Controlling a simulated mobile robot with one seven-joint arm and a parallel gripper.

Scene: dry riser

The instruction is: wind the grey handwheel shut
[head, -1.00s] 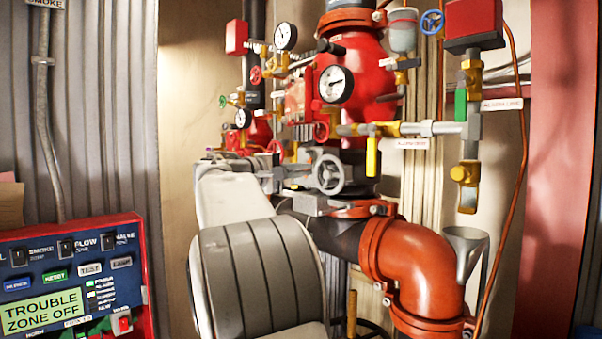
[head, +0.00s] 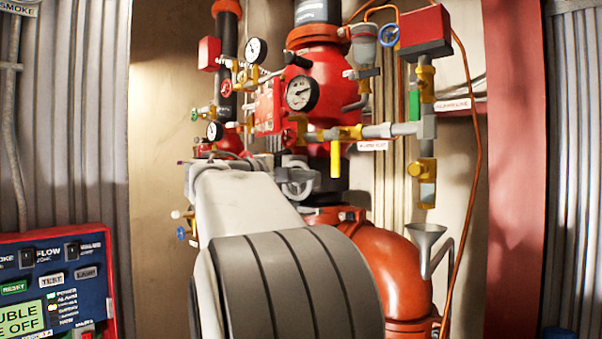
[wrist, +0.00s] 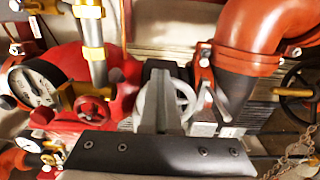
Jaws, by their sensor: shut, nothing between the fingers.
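The grey handwheel (head: 300,178) is on the red riser valve in the head view, partly hidden behind my arm. In the wrist view its pale round rim (wrist: 191,95) shows just right of my gripper's fingers. My gripper (wrist: 156,85) is shut and empty, its fingers overlapping the left part of the wheel in that view. I cannot tell whether the fingers touch the rim or a spoke. In the head view my arm hides the gripper.
A pressure gauge (head: 302,93), yellow-handled valve (head: 336,155) and grey pipe (head: 378,131) sit close around the wheel. An orange elbow pipe (head: 398,270) is below right, beside a grey funnel (head: 425,245). A blue alarm panel (head: 55,280) stands at left.

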